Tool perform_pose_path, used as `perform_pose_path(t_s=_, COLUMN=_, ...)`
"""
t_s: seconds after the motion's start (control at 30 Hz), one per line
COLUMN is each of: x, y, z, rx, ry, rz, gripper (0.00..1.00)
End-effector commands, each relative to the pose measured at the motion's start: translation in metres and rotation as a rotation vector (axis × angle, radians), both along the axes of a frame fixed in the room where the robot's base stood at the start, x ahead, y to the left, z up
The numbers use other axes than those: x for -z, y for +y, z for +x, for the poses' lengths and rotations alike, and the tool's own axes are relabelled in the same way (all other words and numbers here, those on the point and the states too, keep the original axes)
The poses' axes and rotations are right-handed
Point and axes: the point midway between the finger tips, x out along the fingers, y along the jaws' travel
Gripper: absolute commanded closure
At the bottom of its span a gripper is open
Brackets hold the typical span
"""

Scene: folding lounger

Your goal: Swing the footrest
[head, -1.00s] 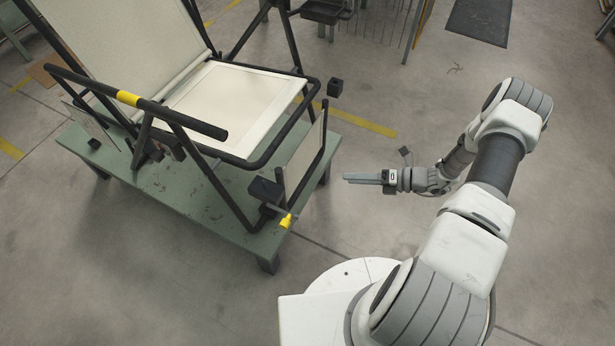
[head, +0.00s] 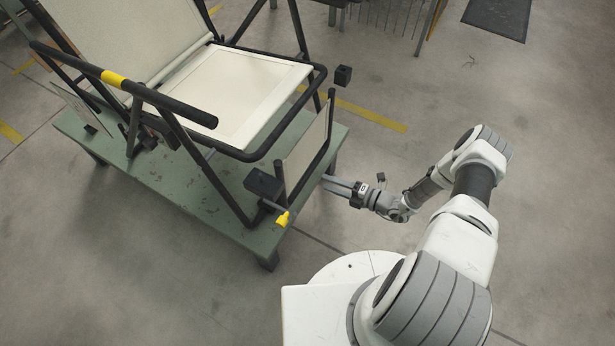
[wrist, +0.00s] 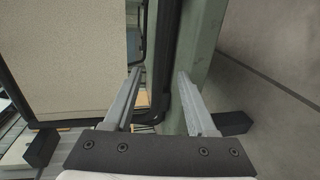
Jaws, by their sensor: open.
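The footrest (head: 306,138) is a cream panel with a dark tube edge. It hangs steeply down at the front of the lounger's cream seat (head: 235,95). My gripper (head: 327,183) is open, with its fingertips at the footrest's lower right side in the head view. In the wrist view, the footrest panel (wrist: 72,55) fills the left. Its dark edge tube (wrist: 164,55) runs between the lines of my two spread fingers (wrist: 160,73). I cannot tell whether either finger touches it.
The lounger stands on a green platform (head: 200,205). A yellow-tipped lever (head: 283,218) and a dark block (head: 263,183) are left of my gripper. A dark armrest bar with a yellow band (head: 113,77) is further left. Open floor lies to the right.

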Motion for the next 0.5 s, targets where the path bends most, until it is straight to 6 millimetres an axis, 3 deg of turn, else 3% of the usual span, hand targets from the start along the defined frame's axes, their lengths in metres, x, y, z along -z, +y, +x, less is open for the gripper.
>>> perform_pose_path(t_s=0.3, x=0.015, y=0.053, z=0.034, rx=-0.003, ry=-0.001, rz=-0.001, gripper=0.43)
perform_pose_path(t_s=0.5, x=0.018, y=0.068, z=0.045, rx=-0.001, ry=-0.001, rz=-0.002, gripper=0.43)
